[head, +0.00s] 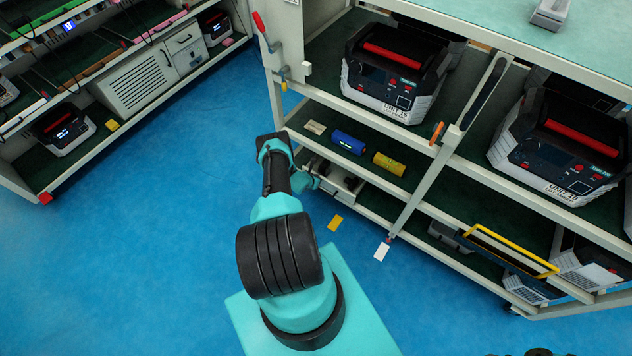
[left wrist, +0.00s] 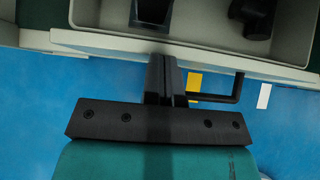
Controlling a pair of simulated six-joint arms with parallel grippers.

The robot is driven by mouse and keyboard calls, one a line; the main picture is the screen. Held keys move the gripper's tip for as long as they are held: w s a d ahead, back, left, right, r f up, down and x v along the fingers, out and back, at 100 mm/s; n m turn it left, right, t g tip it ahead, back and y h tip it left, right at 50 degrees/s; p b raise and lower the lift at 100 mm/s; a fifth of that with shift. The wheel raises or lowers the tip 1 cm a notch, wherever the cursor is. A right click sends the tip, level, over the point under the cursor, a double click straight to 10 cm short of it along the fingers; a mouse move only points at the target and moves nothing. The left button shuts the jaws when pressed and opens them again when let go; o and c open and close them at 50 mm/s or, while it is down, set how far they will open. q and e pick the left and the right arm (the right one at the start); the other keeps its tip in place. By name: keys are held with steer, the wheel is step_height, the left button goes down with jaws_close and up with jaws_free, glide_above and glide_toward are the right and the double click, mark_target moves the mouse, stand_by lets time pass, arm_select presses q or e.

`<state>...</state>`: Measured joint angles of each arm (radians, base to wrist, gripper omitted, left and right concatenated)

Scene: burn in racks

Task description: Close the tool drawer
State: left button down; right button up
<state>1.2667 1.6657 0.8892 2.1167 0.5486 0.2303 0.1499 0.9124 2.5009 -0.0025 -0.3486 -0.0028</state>
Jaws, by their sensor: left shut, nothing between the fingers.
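The tool drawer (left wrist: 100,43) is pulled out at least partly. In the left wrist view its pale front wall and open tray run across the top, with dark items inside and a black handle (left wrist: 222,98) on the front. In the head view the drawer (head: 347,183) sits low in the right rack, partly hidden by my left arm. My left gripper (left wrist: 165,62) is shut and empty. Its fingertips are at the drawer's front wall, just left of the handle; I cannot tell whether they touch. In the head view my wrist mostly hides this gripper. My right gripper is not in view.
A rack post (head: 408,212) stands right of the drawer. A yellow card (head: 335,223) and a white card (head: 382,251) lie low nearby. Blue floor (head: 170,220) is clear at left.

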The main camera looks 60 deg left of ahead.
arm_select(q)
steer(key=shift+w+a+r, duration=0.15)
steer(key=shift+w+a, duration=0.05)
steer(key=shift+a, duration=0.1)
steer(key=shift+s+d, duration=0.35)
steer(key=shift+s, duration=0.05)
steer(key=s+d+f+v, duration=0.1)
steer(key=f+v, duration=0.1)
steer(key=v, duration=1)
steer(key=shift+s, duration=0.45)
steer(key=shift+r, duration=0.15)
